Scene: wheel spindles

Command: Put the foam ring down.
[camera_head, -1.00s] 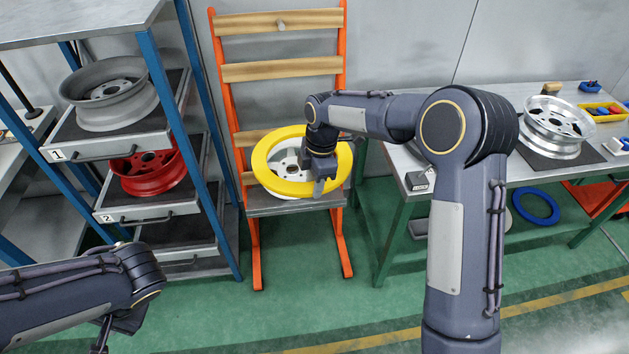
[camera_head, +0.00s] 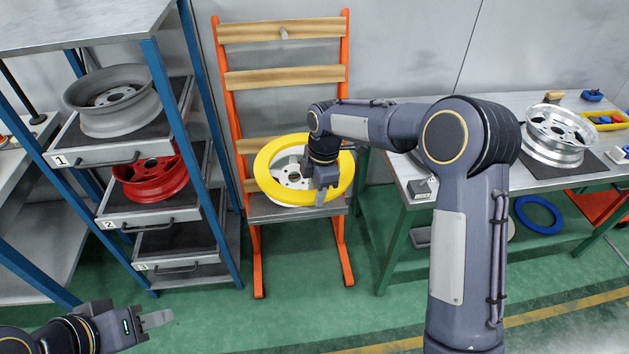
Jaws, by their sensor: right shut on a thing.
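The yellow foam ring (camera_head: 275,160) is at the orange stand, over or around a silver wheel (camera_head: 291,174) on the stand's grey shelf (camera_head: 270,212). My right gripper (camera_head: 320,197) is shut on the front right part of the foam ring, and its fingers point down. Whether the ring rests on the wheel or is held just above it, I cannot tell. My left gripper (camera_head: 158,319) is at the lower left, away from the ring; its fingers show edge-on, so its opening is unclear.
The orange stand (camera_head: 229,110) has wooden slats and a peg near the top. A blue rack (camera_head: 165,110) at left holds a grey wheel (camera_head: 112,100) and a red wheel (camera_head: 150,178). A table (camera_head: 540,180) at right carries a silver wheel (camera_head: 560,137). A blue ring (camera_head: 539,214) is below it.

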